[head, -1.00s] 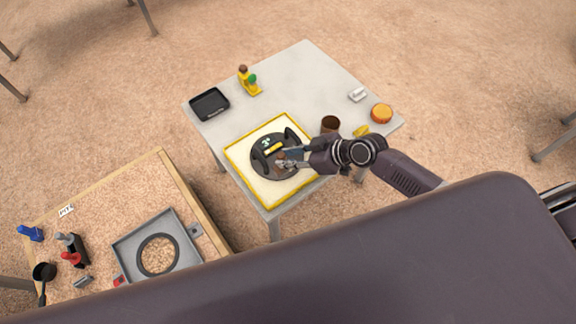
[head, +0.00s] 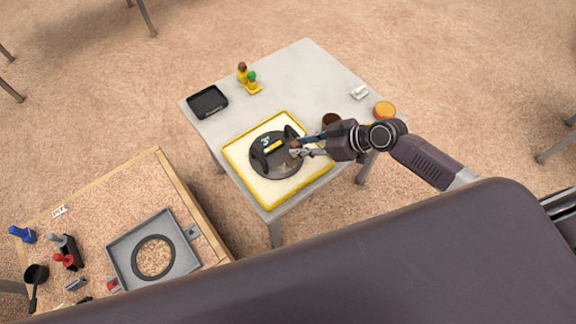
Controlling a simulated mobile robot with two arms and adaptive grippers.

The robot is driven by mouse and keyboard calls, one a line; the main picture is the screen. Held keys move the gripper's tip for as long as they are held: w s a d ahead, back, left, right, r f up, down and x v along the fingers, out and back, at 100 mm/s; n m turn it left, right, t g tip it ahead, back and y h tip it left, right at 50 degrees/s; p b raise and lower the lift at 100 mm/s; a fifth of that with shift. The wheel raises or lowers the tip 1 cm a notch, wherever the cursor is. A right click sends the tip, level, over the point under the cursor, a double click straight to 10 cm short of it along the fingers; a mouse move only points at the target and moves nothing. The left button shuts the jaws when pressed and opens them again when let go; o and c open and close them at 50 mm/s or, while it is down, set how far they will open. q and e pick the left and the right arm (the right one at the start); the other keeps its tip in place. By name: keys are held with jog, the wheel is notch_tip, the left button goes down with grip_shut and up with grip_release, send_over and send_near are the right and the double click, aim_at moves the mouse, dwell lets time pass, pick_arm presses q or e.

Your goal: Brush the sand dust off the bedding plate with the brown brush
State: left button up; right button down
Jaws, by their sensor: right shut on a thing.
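The bedding plate (head: 270,167) is a dark round disc with two upright dark handles and a yellow bar, lying on a pale square pad with a yellow rim (head: 262,200) on the grey table. My right gripper (head: 296,151) reaches in from the right over the plate's right edge. It is shut on a small brown thing, apparently the brown brush (head: 294,156), mostly hidden by the fingers. Whether the bristles touch the plate I cannot tell. Sand dust is too small to make out. My left gripper is not in view.
On the grey table (head: 300,75) stand a black tray (head: 207,101), yellow-and-green items (head: 250,80), a brown cup (head: 331,120), a white item (head: 359,92) and an orange round tub (head: 384,110). A sand-topped table at lower left holds a grey frame with a ring (head: 153,256).

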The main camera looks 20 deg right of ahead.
jog(key=shift+s+f, duration=0.1)
jog(key=a+p, duration=0.1)
jog(key=s+a+p, duration=0.1)
jog(key=a, duration=0.1)
jog(key=a+p, duration=0.1)
jog(key=shift+s+a, duration=0.25)
jog(key=shift+s, duration=0.1)
dwell(0.3)
notch_tip(320, 180, up, 13)
jog(key=p, duration=1.1)
jog(key=shift+w, duration=0.15)
